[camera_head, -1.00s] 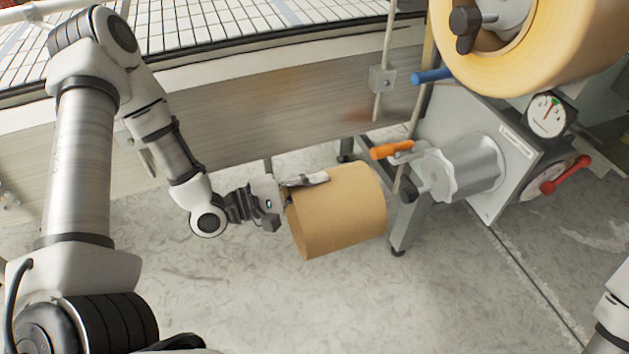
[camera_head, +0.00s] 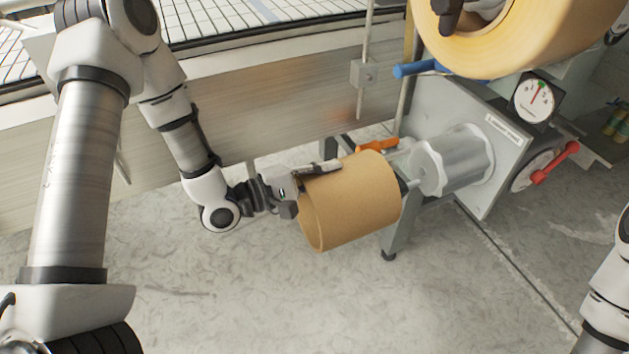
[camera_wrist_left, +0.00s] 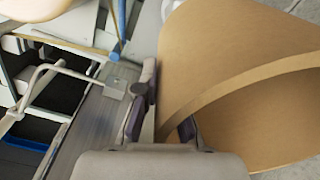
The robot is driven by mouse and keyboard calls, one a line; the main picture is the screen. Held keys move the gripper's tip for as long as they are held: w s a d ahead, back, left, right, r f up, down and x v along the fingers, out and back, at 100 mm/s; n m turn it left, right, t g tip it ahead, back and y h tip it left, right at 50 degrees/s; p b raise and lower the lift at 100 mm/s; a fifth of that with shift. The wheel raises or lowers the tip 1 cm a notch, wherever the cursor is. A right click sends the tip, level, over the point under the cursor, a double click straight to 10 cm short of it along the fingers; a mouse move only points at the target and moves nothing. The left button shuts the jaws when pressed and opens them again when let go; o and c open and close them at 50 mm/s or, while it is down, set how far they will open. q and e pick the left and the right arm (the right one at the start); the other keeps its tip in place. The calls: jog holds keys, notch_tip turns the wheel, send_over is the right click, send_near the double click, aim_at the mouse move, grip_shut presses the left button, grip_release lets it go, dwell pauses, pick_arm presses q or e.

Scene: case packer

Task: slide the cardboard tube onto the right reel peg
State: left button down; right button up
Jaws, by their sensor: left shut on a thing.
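The cardboard tube (camera_head: 352,207) is a wide brown hollow cylinder, held on its side above the floor. My left gripper (camera_head: 312,171) is shut on the tube's wall at its left rim; the wrist view shows one finger inside and one outside the tube (camera_wrist_left: 225,50), with the fingers (camera_wrist_left: 162,122) around the wall. The reel peg (camera_head: 455,163) is a silver ridged cylinder on a grey panel, just right of the tube's far end. The tube hides the peg's black front knob. The tube does not visibly surround the silver cylinder.
A yellow tape roll (camera_head: 500,62) sits above the peg. An orange handle (camera_head: 378,147) is close behind the tube's upper edge. A blue handle (camera_head: 415,69), a gauge (camera_head: 534,100) and a red lever (camera_head: 556,163) are around the panel. The floor below is clear.

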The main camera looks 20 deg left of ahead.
aim_at(347, 165)
pick_arm(q)
jog(key=shift+b+x, duration=0.4)
jog(key=shift+x, duration=0.5)
jog(key=shift+b+x, duration=0.3)
jog(key=shift+x, duration=2.1)
jog(key=shift+s+f, duration=0.1)
